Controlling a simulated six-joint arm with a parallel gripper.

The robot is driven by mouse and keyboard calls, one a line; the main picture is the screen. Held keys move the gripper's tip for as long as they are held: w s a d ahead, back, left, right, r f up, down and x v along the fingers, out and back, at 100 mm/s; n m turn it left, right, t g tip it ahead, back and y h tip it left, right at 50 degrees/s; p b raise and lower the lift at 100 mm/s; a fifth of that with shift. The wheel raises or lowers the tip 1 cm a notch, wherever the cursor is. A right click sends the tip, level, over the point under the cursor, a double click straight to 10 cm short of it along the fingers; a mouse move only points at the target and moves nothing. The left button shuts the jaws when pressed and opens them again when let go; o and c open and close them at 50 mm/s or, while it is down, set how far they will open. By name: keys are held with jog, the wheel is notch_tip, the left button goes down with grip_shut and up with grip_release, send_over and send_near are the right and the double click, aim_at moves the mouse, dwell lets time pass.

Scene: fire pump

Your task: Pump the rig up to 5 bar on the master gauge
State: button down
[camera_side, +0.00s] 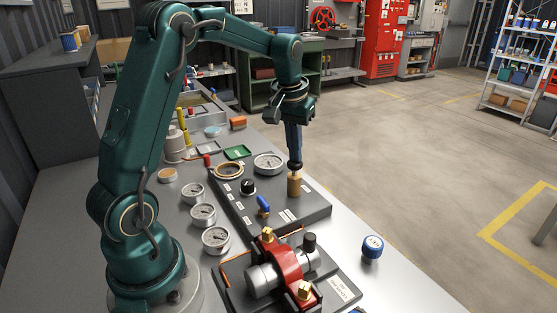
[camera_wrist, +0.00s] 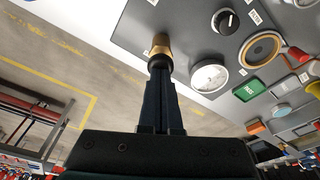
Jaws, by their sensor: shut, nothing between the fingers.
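A grey panel (camera_side: 312,212) lies on the bench and carries a large white-faced dial (camera_side: 268,164), which I take for the master gauge. The dial also shows in the wrist view (camera_wrist: 209,77); its reading is too small to tell. A brass cylinder with a black top (camera_side: 294,187), likely the pump, stands upright near the panel's right edge. My gripper (camera_side: 295,160) points down with its shut fingers at the black top, touching or just above it. In the wrist view my fingertips (camera_wrist: 160,68) overlap the cylinder's black end, so contact is unclear.
On the panel are a black knob (camera_side: 248,187), a blue lever (camera_side: 263,205) and a brass ring (camera_side: 229,170). Three loose gauges (camera_side: 203,215) lie to the left. A red pump unit (camera_side: 286,262) stands in front, with a blue-capped item (camera_side: 372,247) at right.

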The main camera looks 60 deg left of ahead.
jog(key=shift+f, duration=0.6)
jog(key=shift+r, duration=1.55)
jog(key=shift+f, duration=0.15)
jog(key=shift+f, duration=1.35)
jog(key=shift+r, duration=1.5)
jog(key=shift+f, duration=0.1)
